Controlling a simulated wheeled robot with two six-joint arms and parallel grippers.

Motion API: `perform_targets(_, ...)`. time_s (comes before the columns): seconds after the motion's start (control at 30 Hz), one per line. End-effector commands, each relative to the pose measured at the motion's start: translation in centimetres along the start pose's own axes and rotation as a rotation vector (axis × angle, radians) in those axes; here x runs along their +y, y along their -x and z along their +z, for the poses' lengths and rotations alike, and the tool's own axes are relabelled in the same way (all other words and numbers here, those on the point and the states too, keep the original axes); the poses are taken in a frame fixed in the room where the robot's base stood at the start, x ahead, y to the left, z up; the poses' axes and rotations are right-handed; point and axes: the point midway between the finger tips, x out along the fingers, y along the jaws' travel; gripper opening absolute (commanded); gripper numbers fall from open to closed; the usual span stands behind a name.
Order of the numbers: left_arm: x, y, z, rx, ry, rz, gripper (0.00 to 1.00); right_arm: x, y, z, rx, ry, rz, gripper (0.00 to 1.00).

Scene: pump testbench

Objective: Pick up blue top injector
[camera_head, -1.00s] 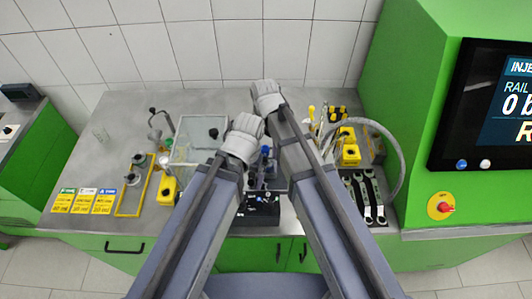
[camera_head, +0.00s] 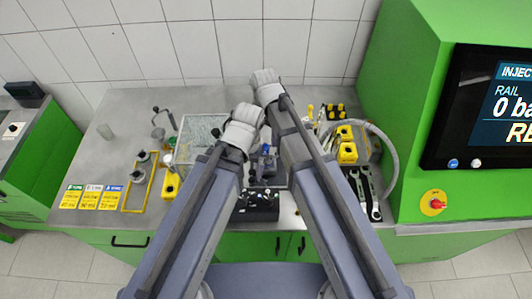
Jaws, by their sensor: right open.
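A small blue-topped part (camera_head: 265,150), which looks like the blue top injector, shows in the gap between my two forearms at the middle of the bench. A black rack (camera_head: 258,208) with several small round tops stands at the front of the bench, partly behind my forearms.
A clear-walled box (camera_head: 197,130) stands left of my left wrist. Yellow blocks (camera_head: 347,152), a grey hose (camera_head: 393,160) and wrenches (camera_head: 372,195) lie on the right. Yellow labelled cards (camera_head: 90,197) lie far left. The green cabinet (camera_head: 395,70) bounds the right side.

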Motion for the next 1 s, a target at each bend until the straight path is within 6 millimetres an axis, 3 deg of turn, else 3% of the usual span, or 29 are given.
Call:
perform_targets(0.3,0.0,0.5,0.0,0.0,0.009,0.002,1.0,-0.4,0.5,-0.3,0.0,0.653,0.0,0.74)
perform_targets(0.5,0.0,0.7,0.0,0.0,0.012,0.002,1.0,-0.6,0.7,-0.4,0.0,0.96,0.0,0.74)
perform_targets(0.83,0.0,0.6,0.0,0.0,0.014,0.003,1.0,-0.6,0.6,-0.4,0.0,1.077,0.0,0.74)
perform_targets(1.0,0.1,-0.7,0.0,0.0,0.012,0.002,1.0,-0.6,-0.7,-0.4,0.0,1.076,0.0,0.74)
